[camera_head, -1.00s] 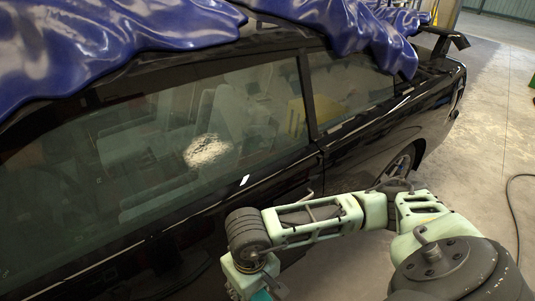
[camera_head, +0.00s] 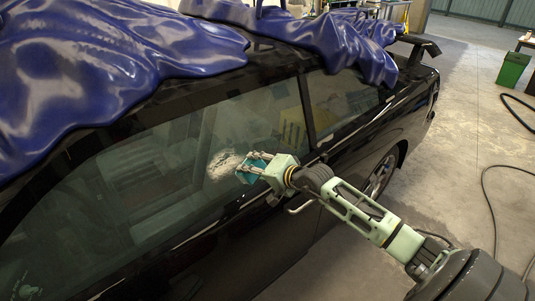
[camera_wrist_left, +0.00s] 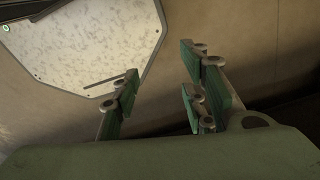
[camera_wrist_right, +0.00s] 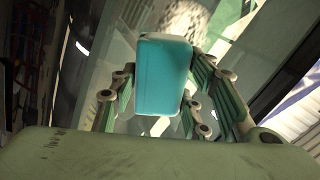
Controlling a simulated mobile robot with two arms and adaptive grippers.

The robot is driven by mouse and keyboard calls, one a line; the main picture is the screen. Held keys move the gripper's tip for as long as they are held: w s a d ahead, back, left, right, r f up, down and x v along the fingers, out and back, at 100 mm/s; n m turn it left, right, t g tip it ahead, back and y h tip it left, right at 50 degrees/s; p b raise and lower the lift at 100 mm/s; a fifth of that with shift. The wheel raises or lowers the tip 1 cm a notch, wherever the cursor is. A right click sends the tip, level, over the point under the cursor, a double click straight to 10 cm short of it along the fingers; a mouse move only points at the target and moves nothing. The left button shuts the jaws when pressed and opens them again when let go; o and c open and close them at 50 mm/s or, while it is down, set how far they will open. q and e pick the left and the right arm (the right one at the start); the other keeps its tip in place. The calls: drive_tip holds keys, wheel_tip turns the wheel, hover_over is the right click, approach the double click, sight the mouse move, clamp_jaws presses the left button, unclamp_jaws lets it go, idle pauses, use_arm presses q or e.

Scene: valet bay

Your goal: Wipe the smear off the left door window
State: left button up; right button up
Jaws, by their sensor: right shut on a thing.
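The left door window (camera_head: 150,185) of the black car runs across the head view. A whitish smear (camera_head: 221,165) is on its glass, and it also shows behind the block in the right wrist view (camera_wrist_right: 186,20). My right gripper (camera_head: 256,167) is shut on a teal block (camera_wrist_right: 163,75), possibly a sponge. The block is close to the smear's right side in the head view; I cannot tell whether it touches the glass. My left gripper (camera_wrist_left: 160,85) is open and empty, seen only in the left wrist view.
A wrinkled blue cover (camera_head: 100,70) drapes over the car's roof. The door handle (camera_head: 302,207) is below my right wrist. A green bin (camera_head: 512,69) stands at the far right, with dark hoses (camera_head: 488,205) on the floor. The concrete floor (camera_head: 450,140) is otherwise fairly open.

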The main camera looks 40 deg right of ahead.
sight(264, 161)
drive_tip(key=shift+m+t+h, duration=0.4)
drive_tip(key=shift+t+h, duration=0.1)
drive_tip(key=d, duration=0.2)
drive_tip(key=d+r, duration=0.1)
drive_tip(key=shift+d+r, duration=0.2)
drive_tip(key=shift+d, duration=0.2)
drive_tip(key=shift+w+d+r, duration=0.1)
drive_tip(key=shift+w+d, duration=0.05)
drive_tip(key=shift+d, duration=0.25)
drive_tip(key=shift+w+d, duration=0.1)
drive_tip(key=shift+w, duration=0.05)
use_arm(q)
drive_tip(key=shift+w+a+f+b, duration=0.1)
drive_tip(key=shift+a+f+b, duration=0.15)
drive_tip(key=shift+f+b, duration=0.65)
drive_tip(key=shift+w+a+f+b, duration=0.1)
drive_tip(key=shift+a+f+b, duration=0.15)
drive_tip(key=shift+f+b, duration=0.65)
use_arm(e)
drive_tip(key=shift+x, duration=2.85)
use_arm(q)
drive_tip(key=shift+r, duration=0.1)
drive_tip(key=shift+a+f+b, duration=0.2)
drive_tip(key=shift+f+b, duration=0.15)
drive_tip(key=shift+b, duration=0.05)
use_arm(e)
drive_tip(key=shift+w, duration=0.25)
